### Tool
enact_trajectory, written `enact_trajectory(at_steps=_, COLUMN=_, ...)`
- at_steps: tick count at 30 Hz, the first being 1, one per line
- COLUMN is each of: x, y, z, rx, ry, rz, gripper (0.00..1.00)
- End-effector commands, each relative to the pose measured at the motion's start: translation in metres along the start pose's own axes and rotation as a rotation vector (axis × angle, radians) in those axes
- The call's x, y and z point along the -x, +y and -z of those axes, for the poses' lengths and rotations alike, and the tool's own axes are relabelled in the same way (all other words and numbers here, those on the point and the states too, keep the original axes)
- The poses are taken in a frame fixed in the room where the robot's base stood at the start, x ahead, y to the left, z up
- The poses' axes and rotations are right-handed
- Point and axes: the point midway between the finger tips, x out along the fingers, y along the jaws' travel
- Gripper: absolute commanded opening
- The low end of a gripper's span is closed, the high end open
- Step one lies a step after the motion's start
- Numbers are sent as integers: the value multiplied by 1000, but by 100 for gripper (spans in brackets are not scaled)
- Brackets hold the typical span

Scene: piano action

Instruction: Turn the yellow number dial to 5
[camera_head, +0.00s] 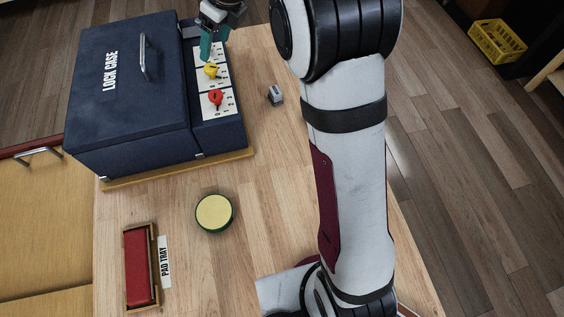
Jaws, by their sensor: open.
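The yellow number dial (212,71) sits on a white numbered plate on the right side panel of the dark blue lock case (97,110). The digits around it are too small to read. A red dial (215,98) sits on its own plate in front of it. My gripper (206,58) is at the far end of the panel, just behind and above the yellow dial. Its teal fingers point down and are open. Whether they touch the dial cannot be told. The gripper hides the far end of the panel.
A small grey block (276,95) lies right of the case. A round green-rimmed pad (214,212) and a wooden tray (155,240) with a red pad (138,267), labelled PAD TRAY, lie in front. A yellow crate (497,42) stands on the floor.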

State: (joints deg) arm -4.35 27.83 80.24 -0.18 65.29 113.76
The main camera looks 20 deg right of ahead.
Motion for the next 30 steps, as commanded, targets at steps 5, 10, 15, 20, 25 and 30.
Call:
enact_trajectory(at_steps=5, x=51, y=-1, z=-1, rx=0, ry=-3, rz=4, gripper=69)
enact_trajectory(at_steps=10, x=85, y=12, z=15, rx=103, ry=18, rz=-7, gripper=69)
enact_trajectory(at_steps=15, x=98, y=40, z=51, rx=369, ry=56, rz=-33, gripper=69)
enact_trajectory(at_steps=20, x=106, y=68, z=86, rx=605, ry=85, rz=-66, gripper=69)
enact_trajectory(at_steps=25, x=111, y=96, z=124, rx=840, ry=107, rz=-108, gripper=69)
enact_trajectory(at_steps=30, x=112, y=126, z=162, rx=1073, ry=120, rz=-158, gripper=69)
